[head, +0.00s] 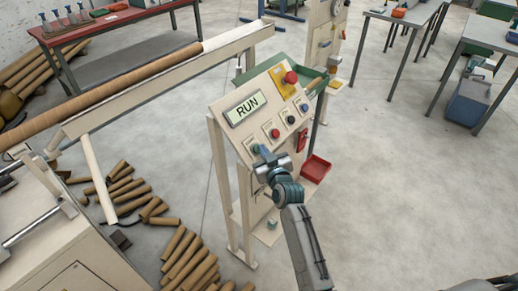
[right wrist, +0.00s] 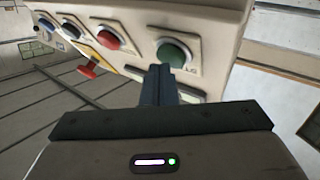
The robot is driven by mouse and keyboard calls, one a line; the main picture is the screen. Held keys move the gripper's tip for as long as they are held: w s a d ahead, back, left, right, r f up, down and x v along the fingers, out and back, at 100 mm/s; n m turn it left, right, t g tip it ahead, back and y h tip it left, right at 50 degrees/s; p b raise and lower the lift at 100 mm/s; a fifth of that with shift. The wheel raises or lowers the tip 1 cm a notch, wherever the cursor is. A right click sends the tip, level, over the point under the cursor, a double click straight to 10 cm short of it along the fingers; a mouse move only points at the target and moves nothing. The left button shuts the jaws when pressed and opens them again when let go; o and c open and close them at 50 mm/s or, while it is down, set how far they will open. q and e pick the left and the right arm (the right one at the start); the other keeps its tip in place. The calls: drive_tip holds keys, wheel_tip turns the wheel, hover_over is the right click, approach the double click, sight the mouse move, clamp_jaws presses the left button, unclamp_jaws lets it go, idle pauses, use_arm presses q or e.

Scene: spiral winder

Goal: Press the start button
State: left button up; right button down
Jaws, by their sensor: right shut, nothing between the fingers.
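The control panel (head: 222,108) stands tilted on a cream stand, and its display (head: 246,108) reads RUN. The green start button (head: 256,149) is at the panel's lower left; in the right wrist view it is a green round button (right wrist: 173,53) on a pale plate. My right gripper (head: 264,150) is shut and empty, its fingertips right at the green button. In the right wrist view the closed fingertips (right wrist: 160,70) overlap the button's lower left edge; I cannot tell whether they touch it. My left gripper is not in view.
A red button (head: 274,133), further buttons and a red mushroom button (head: 291,77) on yellow sit on the same panel. A red tray (head: 316,169) is at its right. A long brown tube (head: 130,78) and several loose tubes (head: 188,258) lie left.

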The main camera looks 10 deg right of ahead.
drive_tip(key=shift+s+d+r+p, duration=0.35)
drive_tip(key=shift+s+r, duration=0.05)
drive_tip(key=s+d+r+p, duration=0.2)
drive_tip(key=s+r+p, duration=0.1)
drive_tip(key=shift+d+r, duration=0.1)
drive_tip(key=shift+d, duration=0.1)
idle(0.4)
idle(0.6)
